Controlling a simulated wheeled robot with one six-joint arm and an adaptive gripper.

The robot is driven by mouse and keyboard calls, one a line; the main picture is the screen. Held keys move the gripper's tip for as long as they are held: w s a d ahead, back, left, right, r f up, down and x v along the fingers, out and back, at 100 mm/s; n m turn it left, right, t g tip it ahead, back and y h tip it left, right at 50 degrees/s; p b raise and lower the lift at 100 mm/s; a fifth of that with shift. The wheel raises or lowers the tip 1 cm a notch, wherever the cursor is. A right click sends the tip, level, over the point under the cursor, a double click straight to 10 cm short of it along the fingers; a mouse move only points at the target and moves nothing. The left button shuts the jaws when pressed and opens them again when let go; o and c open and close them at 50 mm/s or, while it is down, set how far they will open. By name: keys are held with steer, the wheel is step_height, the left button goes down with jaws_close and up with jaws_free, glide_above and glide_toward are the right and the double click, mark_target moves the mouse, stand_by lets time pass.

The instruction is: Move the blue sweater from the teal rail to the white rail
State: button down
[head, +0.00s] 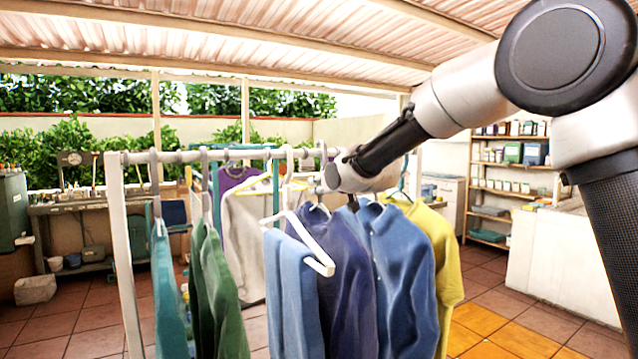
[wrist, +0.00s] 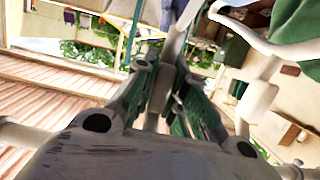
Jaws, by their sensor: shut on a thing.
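A dark blue sweater (head: 352,275) hangs in the head view, between a light blue folded garment (head: 294,300) and a blue collared shirt (head: 405,270). My gripper (head: 328,178) is right above the sweater, at hanger height, close to the right end of the white rail (head: 180,156). It is shut, apparently on the sweater's hanger; the grip itself is hidden in the head view. In the wrist view my gripper's fingers (wrist: 163,78) are close together around a pale bar. The teal rail (head: 250,145) stands behind the white one. Whether the sweater's hook touches a rail cannot be told.
Teal and green garments (head: 222,290) hang at the left of the white rail. A cream garment (head: 245,240) and a purple one (head: 236,178) hang behind. A yellow garment (head: 445,260) is at the right. Shelves (head: 510,165) and a white counter (head: 560,250) stand farther right.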

steer(key=shift+f, duration=0.35)
steer(key=c, duration=1.5)
jaws_free()
steer(key=shift+o, duration=0.6)
steer(key=shift+s+f, duration=0.1)
steer(key=shift+f, duration=0.05)
steer(key=s+d, duration=0.2)
steer(key=s, duration=0.1)
steer(key=s+d, duration=0.2)
steer(key=s, duration=0.1)
steer(key=s+d, duration=0.2)
steer(key=s, duration=0.2)
steer(key=shift+d, duration=0.35)
steer(key=shift+w, duration=0.1)
